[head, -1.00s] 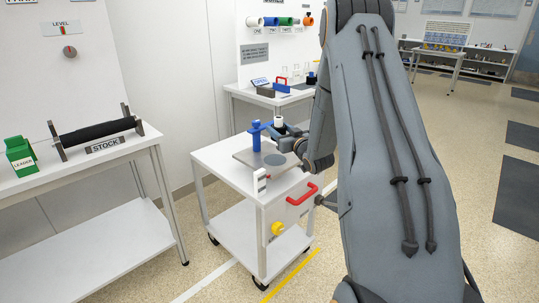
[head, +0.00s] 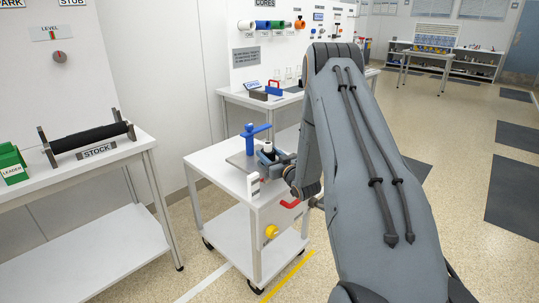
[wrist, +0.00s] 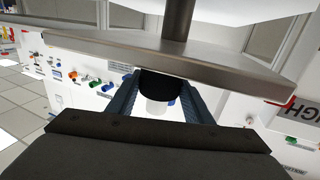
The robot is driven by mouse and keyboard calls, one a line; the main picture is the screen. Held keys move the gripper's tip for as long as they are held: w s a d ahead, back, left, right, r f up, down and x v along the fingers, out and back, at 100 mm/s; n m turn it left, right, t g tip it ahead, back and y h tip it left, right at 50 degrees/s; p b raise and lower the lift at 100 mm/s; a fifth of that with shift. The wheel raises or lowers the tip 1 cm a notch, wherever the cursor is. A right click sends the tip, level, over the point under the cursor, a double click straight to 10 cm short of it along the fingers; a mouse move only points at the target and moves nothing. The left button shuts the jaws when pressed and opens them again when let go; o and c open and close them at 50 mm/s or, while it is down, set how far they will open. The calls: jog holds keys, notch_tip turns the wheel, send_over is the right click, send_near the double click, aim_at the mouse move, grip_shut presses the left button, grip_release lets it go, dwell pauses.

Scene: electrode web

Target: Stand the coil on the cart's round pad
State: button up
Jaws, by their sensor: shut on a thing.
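The coil (wrist: 157,86) is a dark roll with a pale core end, held between the two fingers of my gripper (wrist: 160,103) in the wrist view. In the head view its white top (head: 268,147) shows above my gripper (head: 270,155), and it looks upright. My gripper is shut on it, low over the grey plate (head: 236,160) on the cart (head: 212,166). The plate's edge (wrist: 120,52) runs just beyond the coil in the wrist view. The round pad is hidden behind the gripper and coil. I cannot tell whether the coil touches it.
A blue post with a side arm (head: 250,138) stands on the plate close to the gripper.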

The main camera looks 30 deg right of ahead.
jog(key=shift+f, duration=0.1)
jog(key=o, duration=1.2)
